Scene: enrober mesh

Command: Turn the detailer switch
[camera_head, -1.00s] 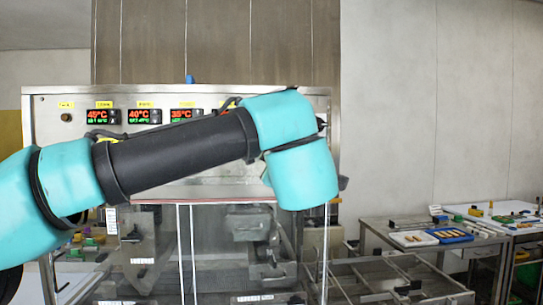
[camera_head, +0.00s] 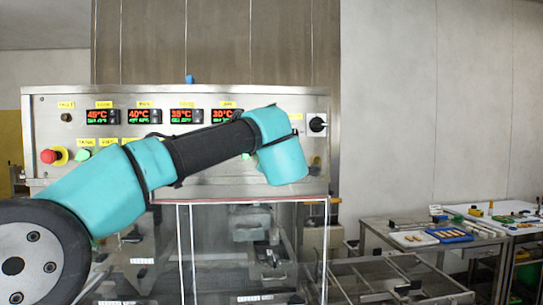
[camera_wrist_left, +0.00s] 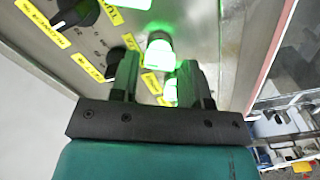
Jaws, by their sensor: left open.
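In the left wrist view, two black rotary switches show on the steel panel, an upper-left one (camera_wrist_left: 78,11) and another (camera_wrist_left: 113,57) beside and partly behind the left finger. I cannot read which yellow label names the detailer. My left gripper (camera_wrist_left: 158,66) is open and points at the panel. A lit green button (camera_wrist_left: 160,52) shows between its fingertips, and no switch is between them. In the head view my left forearm and wrist cross the panel (camera_head: 45,110) and hide its lower middle; the fingers are hidden. A black rotary switch (camera_head: 317,124) shows at the panel's right end.
Temperature displays (camera_head: 103,117) line the panel's upper row. A red emergency button (camera_head: 48,156) is at its left. Clear guards and machinery (camera_head: 255,235) lie below. A side table with a blue tray (camera_head: 449,235) stands at the right.

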